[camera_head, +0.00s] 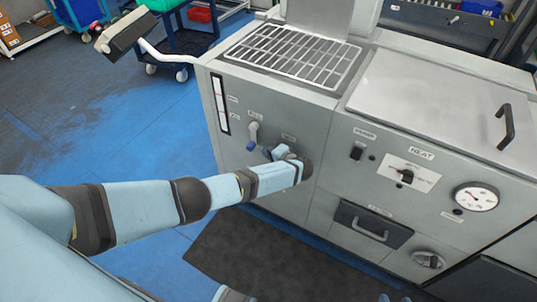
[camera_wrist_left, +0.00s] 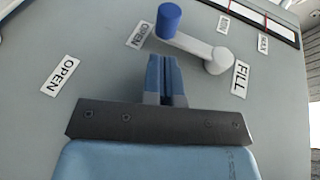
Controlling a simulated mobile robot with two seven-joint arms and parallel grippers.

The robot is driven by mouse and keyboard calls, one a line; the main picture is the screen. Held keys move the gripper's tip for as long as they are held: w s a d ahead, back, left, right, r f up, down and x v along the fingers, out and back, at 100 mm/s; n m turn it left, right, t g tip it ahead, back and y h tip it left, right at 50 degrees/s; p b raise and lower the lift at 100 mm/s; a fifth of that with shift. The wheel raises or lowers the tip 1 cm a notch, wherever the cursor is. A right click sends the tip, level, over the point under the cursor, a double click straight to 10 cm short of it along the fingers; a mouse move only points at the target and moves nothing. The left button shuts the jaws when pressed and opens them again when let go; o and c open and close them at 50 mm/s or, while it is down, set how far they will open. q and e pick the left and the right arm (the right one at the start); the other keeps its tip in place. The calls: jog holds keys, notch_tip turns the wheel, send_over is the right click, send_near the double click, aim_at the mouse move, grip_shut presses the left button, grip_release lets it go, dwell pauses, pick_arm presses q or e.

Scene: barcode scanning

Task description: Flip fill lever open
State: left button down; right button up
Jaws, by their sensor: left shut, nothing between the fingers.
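The fill lever (camera_head: 254,131) is a light grey handle with a blue tip on the machine's front panel. In the head view it hangs downward, below a small label. In the left wrist view the lever (camera_wrist_left: 195,46) runs from its pivot beside the FILL label (camera_wrist_left: 240,78) to its blue end near an OPEN label (camera_wrist_left: 139,34). My left gripper (camera_head: 272,152) is beside the lever, to its lower right in the head view. In the wrist view its blue fingertips (camera_wrist_left: 166,66) are together and empty, apart from the lever in the picture. My right gripper is not seen.
The grey machine (camera_head: 265,185) has a grill (camera_head: 295,55), a HEAT knob (camera_head: 407,176), a gauge (camera_head: 476,196) and a drawer handle (camera_head: 370,228). A second OPEN label (camera_wrist_left: 62,75) is on the panel. A scanner-like device (camera_head: 126,32) sticks out at left. Blue floor is open at left.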

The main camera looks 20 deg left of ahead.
pick_arm(q)
jog(key=f+v, duration=0.2)
jog(key=v, duration=0.7)
jog(key=shift+s+d+r, duration=0.2)
jog(key=shift+d, duration=0.5)
jog(key=shift+d, duration=0.1)
